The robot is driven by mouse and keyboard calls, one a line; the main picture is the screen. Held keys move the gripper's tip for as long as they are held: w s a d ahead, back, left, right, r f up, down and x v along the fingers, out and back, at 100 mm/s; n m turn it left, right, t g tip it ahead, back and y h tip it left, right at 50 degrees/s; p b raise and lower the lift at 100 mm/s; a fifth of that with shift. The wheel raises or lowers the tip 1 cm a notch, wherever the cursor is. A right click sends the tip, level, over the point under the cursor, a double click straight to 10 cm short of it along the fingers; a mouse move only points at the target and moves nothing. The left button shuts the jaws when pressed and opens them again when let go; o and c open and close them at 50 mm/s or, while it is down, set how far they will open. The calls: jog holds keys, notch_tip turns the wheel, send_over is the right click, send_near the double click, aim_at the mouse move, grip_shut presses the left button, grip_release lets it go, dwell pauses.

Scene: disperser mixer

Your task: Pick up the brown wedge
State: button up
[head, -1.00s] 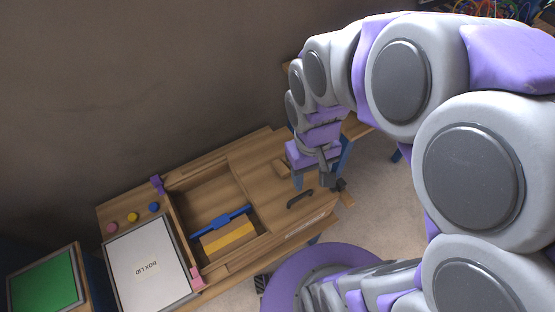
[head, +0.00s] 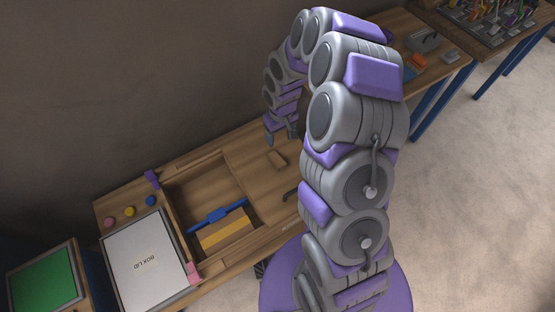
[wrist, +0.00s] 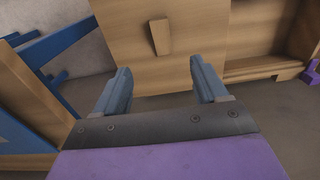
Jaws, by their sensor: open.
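The brown wedge (head: 277,158) is a small wooden piece lying on the bare wooden tabletop, right of the recessed compartment. In the wrist view the wedge (wrist: 160,37) lies beyond my fingertips, roughly centred between them, with a gap between. My gripper (wrist: 161,75) is open and empty, its two blue-grey fingers apart. In the head view my gripper (head: 282,138) hangs on the far side of the wedge, near the table's back edge; its fingers are small and partly hidden there.
The compartment (head: 182,191) holds a blue tool (head: 217,215) and a yellow-striped block (head: 227,233). A white box lid (head: 148,272) lies left. Another wooden table (head: 440,65) with items stands right. Tabletop around the wedge is clear.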

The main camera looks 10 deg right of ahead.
jog(key=f, duration=0.2)
jog(key=b, duration=0.2)
send_over(279, 161)
notch_tip(279, 161, down, 11)
jog(key=shift+s+d+f, duration=0.1)
jog(key=shift+d+f, duration=0.05)
jog(key=shift+f+b, duration=0.35)
jog(key=f, duration=0.1)
jog(key=f+b, duration=0.1)
jog(key=f, duration=0.1)
jog(key=a+f, duration=0.1)
jog(key=shift+w+f, duration=0.2)
jog(key=shift+w, duration=0.05)
jog(key=shift+d+f, duration=0.1)
jog(key=shift+d, duration=0.2)
